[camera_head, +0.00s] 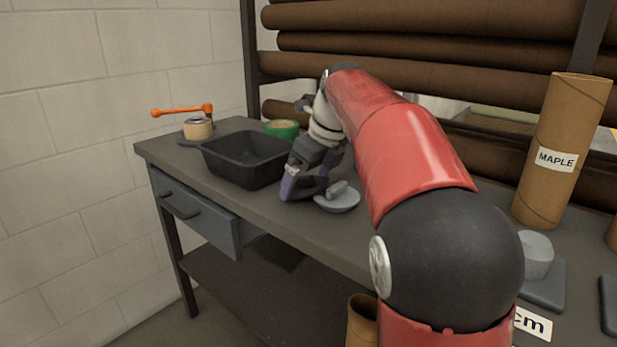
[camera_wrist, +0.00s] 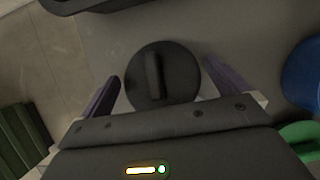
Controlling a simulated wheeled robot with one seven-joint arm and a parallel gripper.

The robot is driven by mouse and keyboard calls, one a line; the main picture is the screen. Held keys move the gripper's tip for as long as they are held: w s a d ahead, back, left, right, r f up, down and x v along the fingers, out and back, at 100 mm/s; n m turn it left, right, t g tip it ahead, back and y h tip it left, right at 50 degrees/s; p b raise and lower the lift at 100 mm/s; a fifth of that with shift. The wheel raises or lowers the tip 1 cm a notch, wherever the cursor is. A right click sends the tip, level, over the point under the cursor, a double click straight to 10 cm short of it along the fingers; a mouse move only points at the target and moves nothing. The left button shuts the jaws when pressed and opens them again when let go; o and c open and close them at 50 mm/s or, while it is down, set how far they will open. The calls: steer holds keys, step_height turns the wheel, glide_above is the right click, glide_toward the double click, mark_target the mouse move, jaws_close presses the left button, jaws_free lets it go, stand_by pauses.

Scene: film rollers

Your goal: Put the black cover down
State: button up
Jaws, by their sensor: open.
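The black cover (camera_wrist: 146,94) is a dark disc with a raised bar handle, lying on the grey bench top in the wrist view. In the head view it looks grey (camera_head: 338,203) and sits near the bench's front edge. My gripper (camera_wrist: 160,72) is open, with one purple-sided finger on each side of the cover and visible space between the fingers and the bar. In the head view my gripper (camera_head: 308,186) is low over the bench, at the cover's left side. Whether the fingers touch the disc's rim cannot be told.
A black tray (camera_head: 238,166) stands left of my gripper, with a green round container (camera_head: 282,129) and an orange-handled tool (camera_head: 182,111) behind. A drawer (camera_head: 196,214) sticks out below. A cardboard tube (camera_head: 560,150) marked MAPLE stands at right. A blue object (camera_wrist: 303,77) edges the wrist view.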

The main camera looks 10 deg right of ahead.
steer(key=p+v, duration=0.2)
steer(key=v, duration=1)
